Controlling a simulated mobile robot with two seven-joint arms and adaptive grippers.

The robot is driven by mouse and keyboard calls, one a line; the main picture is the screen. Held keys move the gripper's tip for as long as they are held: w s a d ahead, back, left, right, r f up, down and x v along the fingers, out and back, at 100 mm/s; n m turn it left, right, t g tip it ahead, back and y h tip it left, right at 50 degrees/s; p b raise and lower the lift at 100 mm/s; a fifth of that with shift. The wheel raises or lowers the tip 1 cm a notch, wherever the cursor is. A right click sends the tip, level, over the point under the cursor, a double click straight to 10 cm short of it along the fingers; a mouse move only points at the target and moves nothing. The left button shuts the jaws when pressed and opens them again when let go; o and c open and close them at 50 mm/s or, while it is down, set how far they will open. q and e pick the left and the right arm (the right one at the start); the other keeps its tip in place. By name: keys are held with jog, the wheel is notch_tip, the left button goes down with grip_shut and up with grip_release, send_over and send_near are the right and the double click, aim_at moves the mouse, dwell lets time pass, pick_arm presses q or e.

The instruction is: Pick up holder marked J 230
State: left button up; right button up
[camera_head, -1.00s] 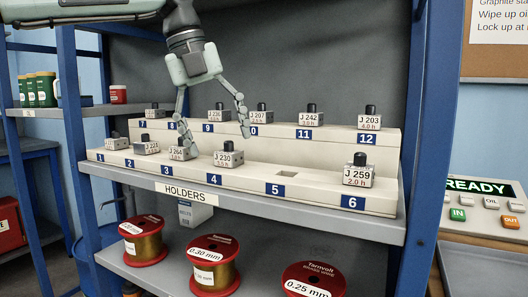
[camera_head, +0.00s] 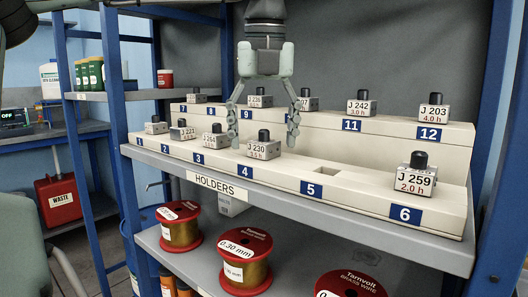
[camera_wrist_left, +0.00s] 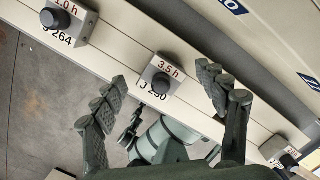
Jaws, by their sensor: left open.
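The holder marked J 230 (camera_head: 263,151) is a small grey block with a black knob on top. It stands upright in place 4 on the lower step of the cream rack (camera_head: 330,182). My left gripper (camera_head: 262,136) points down above it, open, with one finger to each side of the knob in the head view. In the left wrist view, J 230 (camera_wrist_left: 162,80) shows between the spread fingertips (camera_wrist_left: 161,76), with its 3.5 h label visible. I see no contact. My right gripper is not in view.
J 264 (camera_head: 214,142) stands close on the left of J 230. Place 5 has an empty socket (camera_head: 328,170) on the right, then J 259 (camera_head: 416,181). The upper step with more holders rises behind. Wire spools (camera_head: 245,262) sit on the shelf below.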

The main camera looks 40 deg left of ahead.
pick_arm(q)
jog(key=shift+c, duration=0.5)
jog(key=c, duration=1.4)
jog(key=shift+c, duration=0.4)
jog(key=shift+r, duration=0.1)
jog(key=shift+r, duration=0.25)
notch_tip(320, 180, up, 3)
jog(key=shift+w+r, duration=0.1)
jog(key=s+d+b, duration=0.2)
jog(key=s+b, duration=0.1)
jog(key=s, duration=1.5)
jog(key=shift+f+b, duration=0.2)
jog(key=shift+b, duration=0.1)
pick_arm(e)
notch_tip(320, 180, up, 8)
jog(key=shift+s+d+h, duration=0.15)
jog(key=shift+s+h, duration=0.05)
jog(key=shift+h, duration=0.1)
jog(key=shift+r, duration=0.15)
